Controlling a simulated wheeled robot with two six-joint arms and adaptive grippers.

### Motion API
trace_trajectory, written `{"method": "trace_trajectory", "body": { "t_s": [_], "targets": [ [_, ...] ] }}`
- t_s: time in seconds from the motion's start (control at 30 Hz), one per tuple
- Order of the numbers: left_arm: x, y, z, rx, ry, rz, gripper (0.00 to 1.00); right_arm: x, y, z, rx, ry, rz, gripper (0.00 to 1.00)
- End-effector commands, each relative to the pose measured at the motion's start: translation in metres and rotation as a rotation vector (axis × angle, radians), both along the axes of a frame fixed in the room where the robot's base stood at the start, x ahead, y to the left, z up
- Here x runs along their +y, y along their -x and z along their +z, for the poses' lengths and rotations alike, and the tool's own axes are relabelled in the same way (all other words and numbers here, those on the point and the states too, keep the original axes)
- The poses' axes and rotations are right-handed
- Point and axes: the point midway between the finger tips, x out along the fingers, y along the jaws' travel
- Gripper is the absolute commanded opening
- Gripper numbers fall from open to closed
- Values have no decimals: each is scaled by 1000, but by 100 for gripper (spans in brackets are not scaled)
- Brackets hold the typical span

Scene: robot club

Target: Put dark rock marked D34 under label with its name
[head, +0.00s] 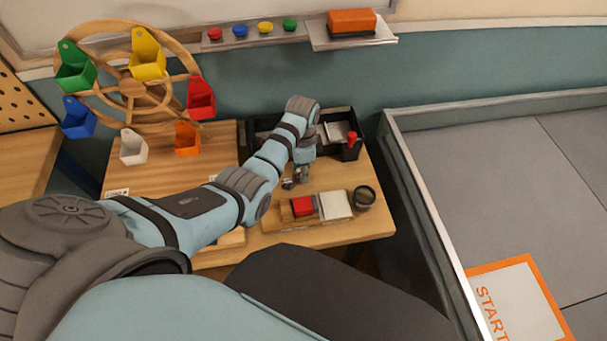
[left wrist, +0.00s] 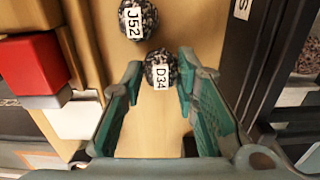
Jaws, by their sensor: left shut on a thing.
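The dark speckled rock marked D34 (left wrist: 161,72) sits between the fingertips of my left gripper (left wrist: 158,82) in the left wrist view, its white tag facing the camera. My left gripper is shut on it, low over the wooden table. A second dark rock marked J52 (left wrist: 138,20) lies just beyond it. In the head view my left gripper (head: 302,174) points down at the table in front of a black divided tray (head: 262,124). A white label with part of a letter (left wrist: 242,8) shows on the tray's edge; the name labels cannot be read. My right gripper is out of view.
A red block (head: 303,206) and a white piece (head: 335,205) sit on a wooden holder close to the gripper, beside a dark cup (head: 364,196). A wooden wheel with coloured buckets (head: 140,85) stands at the left. The table's (head: 375,225) front right corner is clear.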

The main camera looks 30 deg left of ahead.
Motion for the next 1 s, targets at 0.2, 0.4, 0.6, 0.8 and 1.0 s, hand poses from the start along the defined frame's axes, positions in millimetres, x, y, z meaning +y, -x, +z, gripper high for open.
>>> {"method": "trace_trajectory", "body": {
  "t_s": [0.2, 0.4, 0.6, 0.8, 1.0],
  "targets": [
    [-1, -1, -11, -1, 0, -1, 0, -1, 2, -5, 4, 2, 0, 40],
    [-1, 0, -13, -1, -1, -1, 31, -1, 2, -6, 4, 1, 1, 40],
    [0, 0, -12, -1, 0, 0, 48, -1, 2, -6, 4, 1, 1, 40],
    [0, 0, -11, -1, 0, 0, 48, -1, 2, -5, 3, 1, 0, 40],
    [0, -1, 23, -4, 0, 0, 48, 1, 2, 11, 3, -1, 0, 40]
  ]
}}
